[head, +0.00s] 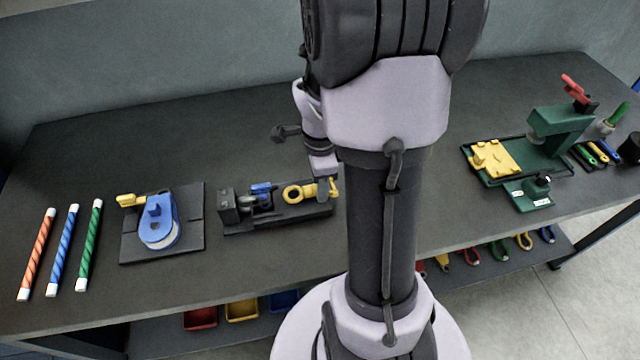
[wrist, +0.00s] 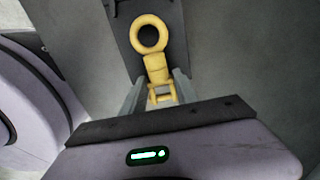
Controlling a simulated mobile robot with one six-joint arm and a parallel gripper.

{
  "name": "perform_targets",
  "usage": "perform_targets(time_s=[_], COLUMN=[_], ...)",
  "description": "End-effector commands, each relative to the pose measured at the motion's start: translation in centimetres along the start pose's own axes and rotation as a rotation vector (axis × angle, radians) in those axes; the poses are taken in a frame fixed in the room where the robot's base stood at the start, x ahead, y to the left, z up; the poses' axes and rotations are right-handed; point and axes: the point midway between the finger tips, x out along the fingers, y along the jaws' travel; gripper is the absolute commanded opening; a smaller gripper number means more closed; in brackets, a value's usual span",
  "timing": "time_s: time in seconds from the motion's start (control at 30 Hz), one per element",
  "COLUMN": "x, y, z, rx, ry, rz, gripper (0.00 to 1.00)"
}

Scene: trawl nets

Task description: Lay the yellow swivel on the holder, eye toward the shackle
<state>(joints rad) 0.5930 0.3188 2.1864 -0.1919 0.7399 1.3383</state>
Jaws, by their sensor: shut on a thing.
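The yellow swivel (head: 294,192) is in my gripper (head: 327,186), over the right part of the dark holder (head: 284,219). Its round eye points left, toward the grey shackle (head: 247,201) beside a blue piece. In the wrist view the swivel (wrist: 155,66) sits between the two fingers of my gripper (wrist: 157,84), eye pointing away from the palm. The dark holder (wrist: 178,20) shows behind the eye there. My gripper is shut on the swivel's near end. I cannot tell whether the swivel touches the holder. My arm hides part of the bench behind it.
A blue device on a dark plate (head: 190,246) stands left of the holder, with orange, blue and green striped rods (head: 86,258) farther left. A green press (head: 560,128) with a yellow plate (head: 494,158) stands at the right. The bench behind the holder is mostly clear.

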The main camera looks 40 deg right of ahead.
Motion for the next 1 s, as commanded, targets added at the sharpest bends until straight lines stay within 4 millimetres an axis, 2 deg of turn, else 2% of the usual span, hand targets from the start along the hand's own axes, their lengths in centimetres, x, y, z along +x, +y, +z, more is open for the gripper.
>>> perform_targets(time_s=[0.1,0.13,0.23,0.57,0.67,0.9,1.0], x=[0.3,0.4,0.2,-0.1,-2.0,-9.0,-10.9], y=[0.0,0.0,0.0,0.0,-0.1,-0.1,-0.1], z=[0.0,0.0,0.0,0.0,0.0,0.0,0.0], rx=[0.000,0.000,0.000,0.000,0.001,0.001,0.000], ry=[0.000,0.000,0.000,0.000,0.000,0.000,0.000], rz=[-0.001,0.000,0.000,0.000,-0.003,-0.004,-0.003], gripper=[0.00,0.38,0.57,0.58,0.58,0.58,0.58])
